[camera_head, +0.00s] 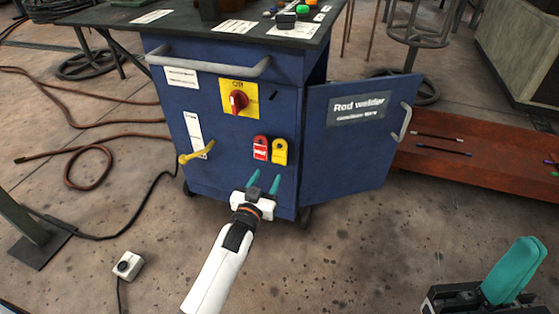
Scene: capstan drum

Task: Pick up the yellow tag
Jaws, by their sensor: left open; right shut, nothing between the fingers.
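The yellow tag (280,152) hangs on the front of the blue cabinet (230,135), to the right of a red tag (261,148). The two tags hang side by side near the cabinet's right front edge. My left gripper (264,181) is open, with its teal fingers pointing up toward the tags from just below them. Nothing shows between its fingers. It looks close to the yellow tag, but I cannot tell the gap in depth. My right gripper (515,270) is at the bottom right corner, shut and empty, away from the cabinet.
A red rotary switch (237,101) on a yellow plate sits above the tags. A yellow lever (195,153) sticks out at left. The cabinet door (350,140) stands open at right. A handle bar (208,68) crosses the top front. A small white box (128,265) lies on the floor.

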